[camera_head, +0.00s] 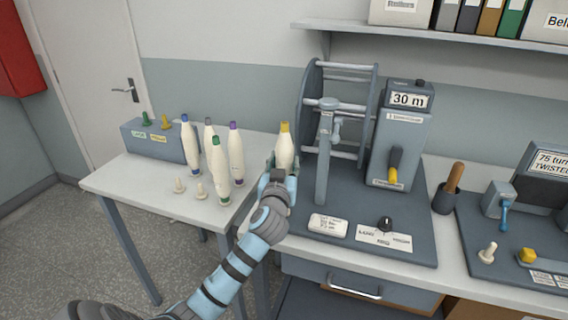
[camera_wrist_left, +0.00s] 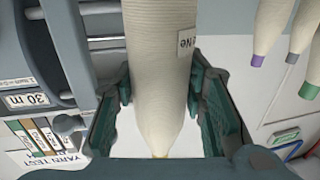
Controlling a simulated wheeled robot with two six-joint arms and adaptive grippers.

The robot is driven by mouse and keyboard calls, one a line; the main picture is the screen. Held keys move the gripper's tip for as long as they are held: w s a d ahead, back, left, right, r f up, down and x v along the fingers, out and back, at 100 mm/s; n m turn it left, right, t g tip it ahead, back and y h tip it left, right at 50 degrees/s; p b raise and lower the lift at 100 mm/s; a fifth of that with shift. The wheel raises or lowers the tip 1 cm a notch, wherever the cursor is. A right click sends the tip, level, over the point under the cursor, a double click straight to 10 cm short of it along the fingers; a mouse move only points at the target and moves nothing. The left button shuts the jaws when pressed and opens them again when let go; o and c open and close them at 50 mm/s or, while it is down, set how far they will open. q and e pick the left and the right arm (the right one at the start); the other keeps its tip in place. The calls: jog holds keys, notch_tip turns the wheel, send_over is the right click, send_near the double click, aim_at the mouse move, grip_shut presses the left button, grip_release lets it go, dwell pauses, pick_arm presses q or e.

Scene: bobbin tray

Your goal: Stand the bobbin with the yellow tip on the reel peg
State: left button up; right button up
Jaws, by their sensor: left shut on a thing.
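The bobbin with the yellow tip (camera_head: 285,150) is cream-coloured and upright, tip up, at the left side of the reel. My left gripper (camera_head: 281,178) is shut around it. In the left wrist view the bobbin (camera_wrist_left: 160,65) fills the space between both fingers (camera_wrist_left: 160,105), with a bit of yellow at the bottom. The reel (camera_head: 345,110) with its grey bars stands on a dark base (camera_head: 375,235). I see no clear peg on this base; its left part is partly hidden by my gripper and the bobbin. My right gripper is not in view.
A grey post (camera_head: 324,160) stands close right of the held bobbin. A twist tester with a cream peg (camera_head: 488,252) is at right.

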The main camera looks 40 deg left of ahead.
pick_arm(q)
jog(key=shift+f, duration=0.15)
dwell(0.4)
jog(key=shift+f+b, duration=2.45)
jog(key=shift+f, duration=0.05)
jog(key=o, duration=0.8)
jog(key=shift+f, duration=0.1)
jog(key=o, duration=0.5)
jog(key=v, duration=1.2)
jog(key=shift+d, duration=0.1)
